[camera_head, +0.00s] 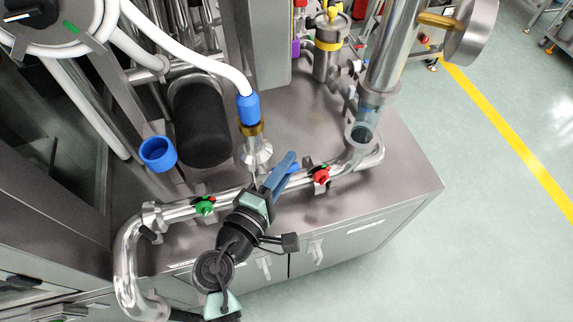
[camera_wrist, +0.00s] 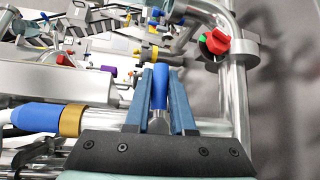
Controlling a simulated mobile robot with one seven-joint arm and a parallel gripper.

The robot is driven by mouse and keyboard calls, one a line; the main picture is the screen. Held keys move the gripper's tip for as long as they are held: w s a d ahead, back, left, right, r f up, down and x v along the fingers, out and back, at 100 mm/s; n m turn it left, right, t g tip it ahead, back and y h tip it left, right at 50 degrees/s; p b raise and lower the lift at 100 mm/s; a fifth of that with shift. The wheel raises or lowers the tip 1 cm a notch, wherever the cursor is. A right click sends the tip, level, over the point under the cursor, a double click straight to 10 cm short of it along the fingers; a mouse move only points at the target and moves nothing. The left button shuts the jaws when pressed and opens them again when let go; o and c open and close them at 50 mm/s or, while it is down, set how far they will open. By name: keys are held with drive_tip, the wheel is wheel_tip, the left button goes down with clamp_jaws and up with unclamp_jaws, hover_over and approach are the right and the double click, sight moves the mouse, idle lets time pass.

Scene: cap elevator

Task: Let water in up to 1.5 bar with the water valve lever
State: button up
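A blue lever handle (camera_wrist: 160,90), which I take to be the water valve lever, stands between my gripper's two blue fingers (camera_wrist: 160,75) in the wrist view. The fingers lie close along both sides of it and look shut on it. In the head view my gripper (camera_head: 279,172) is over the front horizontal pipe, and a small blue end of the lever (camera_head: 293,168) shows beside the fingers. The rest of the lever is hidden. A round metal housing (camera_head: 472,30) at top right may be the gauge; no dial or pressure reading is legible.
A red valve knob (camera_head: 320,175) and a green one (camera_head: 204,206) sit on the pipe, right and left of my gripper. A blue-collared hose (camera_head: 248,108) and blue cup (camera_head: 158,153) stand behind. The floor right of the steel cabinet (camera_head: 405,180) is clear.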

clamp_jaws()
idle(0.9)
drive_tip(key=shift+f+b, duration=0.1)
drive_tip(key=shift+b, duration=0.5)
drive_tip(key=shift+n+t+b, duration=0.4)
drive_tip(key=shift+b, duration=0.05)
drive_tip(key=shift+a+r+n+t+h+b, duration=0.1)
drive_tip(key=shift+r+n+t+h+b, duration=0.2)
drive_tip(key=shift+b, duration=0.7)
drive_tip(key=n+t+b, duration=0.1)
drive_tip(key=r+n+b, duration=0.1)
drive_tip(key=b, duration=0.1)
drive_tip(key=shift+s+a+t+h, duration=0.1)
drive_tip(key=shift+t+h, duration=0.3)
drive_tip(key=shift+a+r+n+t+b, duration=0.1)
drive_tip(key=shift+r+n+t+b, duration=0.35)
drive_tip(key=shift+b, duration=0.4)
